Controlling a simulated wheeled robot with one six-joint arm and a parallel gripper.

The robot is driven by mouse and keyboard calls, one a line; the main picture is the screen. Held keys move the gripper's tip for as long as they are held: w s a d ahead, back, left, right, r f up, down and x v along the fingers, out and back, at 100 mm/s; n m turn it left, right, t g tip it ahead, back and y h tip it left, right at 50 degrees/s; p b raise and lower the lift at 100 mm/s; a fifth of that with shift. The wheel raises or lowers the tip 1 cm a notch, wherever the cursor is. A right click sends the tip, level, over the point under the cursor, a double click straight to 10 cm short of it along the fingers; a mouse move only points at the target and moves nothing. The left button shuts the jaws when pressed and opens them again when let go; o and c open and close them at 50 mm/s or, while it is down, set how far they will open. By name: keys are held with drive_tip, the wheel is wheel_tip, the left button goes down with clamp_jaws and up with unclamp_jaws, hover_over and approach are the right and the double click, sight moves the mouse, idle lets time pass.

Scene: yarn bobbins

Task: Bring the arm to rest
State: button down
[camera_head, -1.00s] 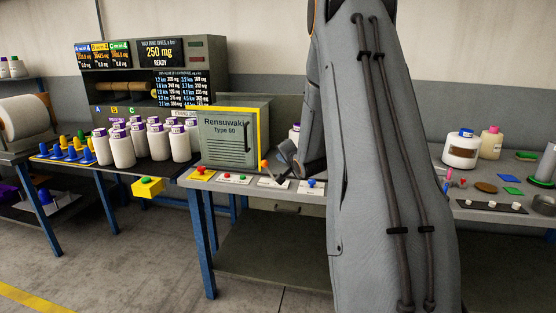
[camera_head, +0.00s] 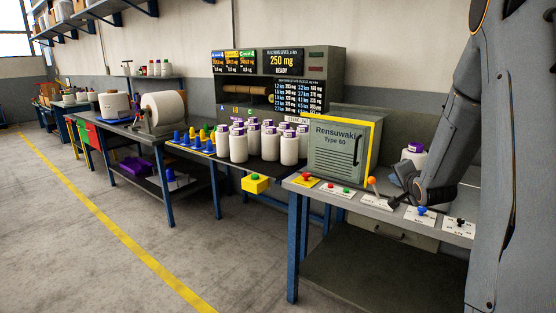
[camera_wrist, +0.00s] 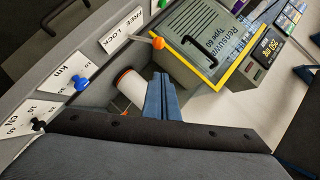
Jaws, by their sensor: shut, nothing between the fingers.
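My gripper (camera_wrist: 161,80) shows in the wrist view as two blue-grey fingers pressed together, with nothing between them. It is over the grey control bench, near an orange-knobbed lever (camera_wrist: 157,43) and a white cylinder with a reddish rim (camera_wrist: 128,88). In the head view my arm comes down along the right side. Its dark lower end hangs low over the bench beside the orange lever knob (camera_head: 371,181); the fingertips are not clear there. Whether the arm touches anything cannot be told.
The Rensuwaki Type 60 box (camera_head: 342,148) stands close left of my arm's end. Blue (camera_head: 421,210) and black (camera_head: 460,221) knobs lie to its right. White bobbins (camera_head: 238,145) crowd the middle bench. The floor (camera_head: 110,220) at left is clear.

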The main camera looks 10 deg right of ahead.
drive_tip(key=s+a+f+n+g+y, duration=0.1)
drive_tip(key=s+a+f+n+g, duration=0.15)
drive_tip(key=a, duration=0.25)
drive_tip(key=s+a+f+n+g, duration=0.1)
drive_tip(key=s+a+n, duration=0.15)
drive_tip(key=a, duration=0.35)
drive_tip(key=s+a+f+n+g, duration=0.1)
drive_tip(key=s+a+n+g, duration=0.2)
drive_tip(key=s+a, duration=0.3)
drive_tip(key=s+a+f+n+g+y, duration=0.1)
drive_tip(key=s+a+f+n+g, duration=0.1)
drive_tip(key=s+a, duration=0.5)
drive_tip(key=s+a+f+n+g+y, duration=0.1)
drive_tip(key=s+a+n+g, duration=0.3)
drive_tip(key=s, duration=1.2)
drive_tip(key=a+n, duration=0.1)
drive_tip(key=a, duration=0.2)
drive_tip(key=shift+a+f+g, duration=0.25)
drive_tip(key=shift+g, duration=0.1)
drive_tip(key=shift+d, duration=0.15)
